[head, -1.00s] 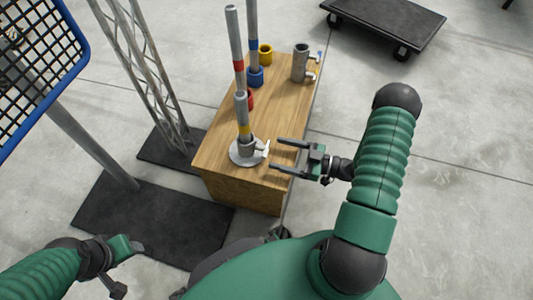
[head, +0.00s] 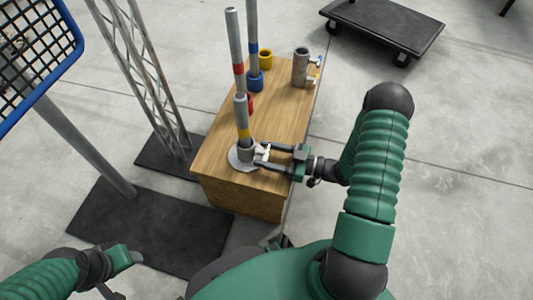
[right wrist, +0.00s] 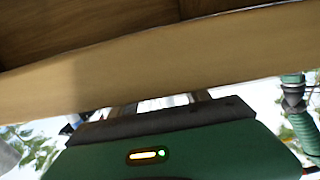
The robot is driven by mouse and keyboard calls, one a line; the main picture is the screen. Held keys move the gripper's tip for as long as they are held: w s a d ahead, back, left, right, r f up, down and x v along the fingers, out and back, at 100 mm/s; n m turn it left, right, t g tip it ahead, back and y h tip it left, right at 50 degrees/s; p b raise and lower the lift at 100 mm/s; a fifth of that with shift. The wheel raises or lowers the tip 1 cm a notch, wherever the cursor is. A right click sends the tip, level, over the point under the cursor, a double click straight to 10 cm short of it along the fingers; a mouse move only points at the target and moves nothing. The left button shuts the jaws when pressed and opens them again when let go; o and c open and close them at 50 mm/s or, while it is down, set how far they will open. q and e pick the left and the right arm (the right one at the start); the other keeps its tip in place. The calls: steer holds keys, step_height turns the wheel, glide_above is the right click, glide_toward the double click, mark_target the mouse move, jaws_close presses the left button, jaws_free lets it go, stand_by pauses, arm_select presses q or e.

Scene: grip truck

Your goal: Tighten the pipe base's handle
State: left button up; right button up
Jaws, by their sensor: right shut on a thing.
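The pipe base (head: 240,164) is a round grey flange with a collar at the near end of the wooden box. A grey pipe with a yellow band (head: 242,122) stands upright in it. Its small white handle (head: 263,152) sticks out to the right. My right gripper (head: 262,154) reaches in from the right and is shut on the handle. In the right wrist view the fingertips are hidden behind the gripper body (right wrist: 180,150). My left gripper (head: 130,262) is at the lower left, away from the box, and its jaw opening is unclear.
On the wooden box (head: 272,118) stand a red-banded pipe (head: 234,45), a blue collar (head: 255,82), a yellow ring (head: 265,60) and a grey clamp cylinder (head: 300,68). A lattice truss (head: 150,85) stands left of it. A dark cart (head: 385,28) is at the back right.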

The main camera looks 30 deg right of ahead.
steer(key=shift+c, duration=0.6)
steer(key=shift+r+n+p, duration=0.3)
steer(key=shift+n+p, duration=0.3)
steer(key=shift+p, duration=0.55)
steer(key=shift+f+n, duration=0.15)
steer(key=shift+n, duration=0.15)
steer(key=shift+f, duration=0.2)
steer(key=o, duration=1.4)
steer(key=shift+d, duration=0.1)
